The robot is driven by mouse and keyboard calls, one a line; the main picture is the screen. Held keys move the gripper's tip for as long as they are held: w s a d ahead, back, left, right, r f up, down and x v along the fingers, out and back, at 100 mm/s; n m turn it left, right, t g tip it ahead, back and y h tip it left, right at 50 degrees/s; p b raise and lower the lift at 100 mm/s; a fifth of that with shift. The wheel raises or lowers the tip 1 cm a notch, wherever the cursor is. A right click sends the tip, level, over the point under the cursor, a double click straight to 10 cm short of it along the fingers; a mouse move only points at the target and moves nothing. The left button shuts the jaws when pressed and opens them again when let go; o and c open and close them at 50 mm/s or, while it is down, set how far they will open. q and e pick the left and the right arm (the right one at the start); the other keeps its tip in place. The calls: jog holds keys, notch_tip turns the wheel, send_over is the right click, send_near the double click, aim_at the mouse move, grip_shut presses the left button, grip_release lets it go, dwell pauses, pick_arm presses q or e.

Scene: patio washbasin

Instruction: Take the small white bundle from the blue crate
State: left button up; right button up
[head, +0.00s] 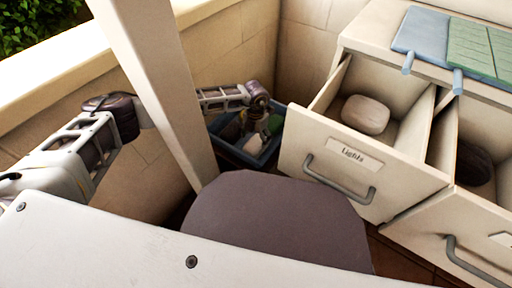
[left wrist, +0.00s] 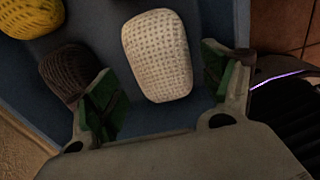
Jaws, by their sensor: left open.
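The small white bundle (left wrist: 157,55) lies in the blue crate (left wrist: 207,18), filling the middle of the left wrist view. It is pale, rounded and textured. My left gripper (left wrist: 165,88) is open, with one green-padded finger to each side of the bundle's lower end; I cannot tell whether either touches it. In the head view the blue crate (head: 230,151) stands on the floor in the corner, and the bundle (head: 253,145) shows partly inside it. My left gripper (head: 258,122) reaches down into the crate there. My right gripper is not in view.
A yellow bundle (left wrist: 32,15) and a dark bundle (left wrist: 70,72) lie left of the white one in the crate. An open drawer labelled Lights (head: 345,160) holds a pale bundle (head: 365,115). A second open drawer (head: 440,215) holds a dark one. A pale post (head: 160,80) stands beside my left arm.

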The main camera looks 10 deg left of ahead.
aim_at(256, 142)
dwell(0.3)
pick_arm(q)
jog(key=shift+f+b, duration=0.85)
jog(key=shift+f, duration=1.05)
jog(key=shift+f+b, duration=0.35)
jog(key=shift+f, duration=0.5)
jog(key=shift+c, duration=0.8)
jog(key=c, duration=0.7)
jog(key=shift+o, duration=0.2)
jog(key=shift+r, duration=0.15)
